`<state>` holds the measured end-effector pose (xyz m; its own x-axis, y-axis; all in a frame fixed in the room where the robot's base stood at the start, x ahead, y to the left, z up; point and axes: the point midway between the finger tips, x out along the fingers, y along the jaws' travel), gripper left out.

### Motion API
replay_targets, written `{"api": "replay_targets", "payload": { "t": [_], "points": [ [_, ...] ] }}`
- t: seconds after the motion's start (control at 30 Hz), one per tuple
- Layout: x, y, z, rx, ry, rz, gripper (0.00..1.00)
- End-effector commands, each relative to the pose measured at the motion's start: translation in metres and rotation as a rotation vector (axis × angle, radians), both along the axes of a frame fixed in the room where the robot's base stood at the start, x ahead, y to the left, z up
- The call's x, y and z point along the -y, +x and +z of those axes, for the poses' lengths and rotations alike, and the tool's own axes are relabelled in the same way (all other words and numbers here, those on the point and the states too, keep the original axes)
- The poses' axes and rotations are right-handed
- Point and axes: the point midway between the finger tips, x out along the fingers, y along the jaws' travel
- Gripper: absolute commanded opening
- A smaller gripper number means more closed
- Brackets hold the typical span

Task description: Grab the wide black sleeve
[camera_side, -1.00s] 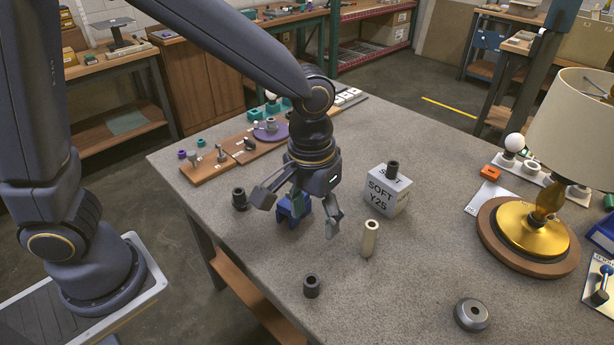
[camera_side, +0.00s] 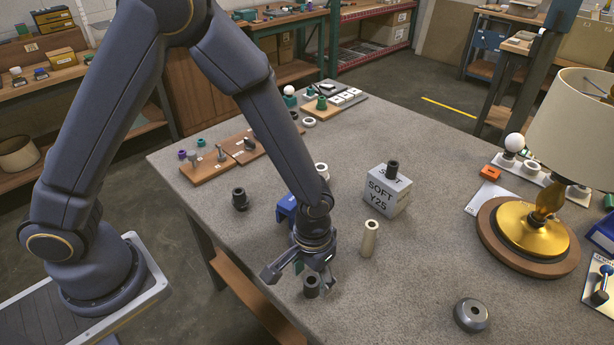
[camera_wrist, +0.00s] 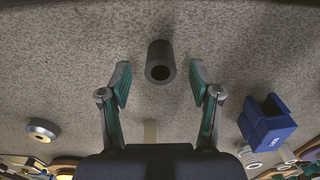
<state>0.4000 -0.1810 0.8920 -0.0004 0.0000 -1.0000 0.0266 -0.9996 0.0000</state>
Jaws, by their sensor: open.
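A black sleeve (camera_side: 311,287), a short hollow cylinder, stands upright near the table's front edge. My gripper (camera_side: 299,281) is open above and around this sleeve, fingers pointing down. In the wrist view the sleeve (camera_wrist: 160,62) shows its open bore and lies between the two spread fingertips (camera_wrist: 160,74), with a gap on each side. A second dark sleeve (camera_side: 239,199) stands further left on the table. A third, narrower-looking dark sleeve (camera_side: 393,169) stands on the grey block. Nothing is held.
A blue block (camera_side: 285,209) sits just behind my gripper. A cream tube (camera_side: 369,239) stands upright to the right, by the grey block (camera_side: 386,193) marked SOFT. A round grey metal piece (camera_side: 472,314) and a brass lamp (camera_side: 530,236) are further right. Table between is clear.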

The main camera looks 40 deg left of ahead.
Motion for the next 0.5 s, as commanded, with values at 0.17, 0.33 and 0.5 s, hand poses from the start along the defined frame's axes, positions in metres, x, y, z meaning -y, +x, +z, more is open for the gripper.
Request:
{"api": "replay_targets", "payload": {
  "t": [0.17,0.33,0.5],
  "points": [
    [0.0,0.0,-0.023,-0.001,0.001,0.0,0.63],
    [0.0,0.0,-0.026,0.001,0.0,0.0,0.63],
    [0.0,0.0,-0.025,0.001,0.0,0.0,0.55]
  ]
}}
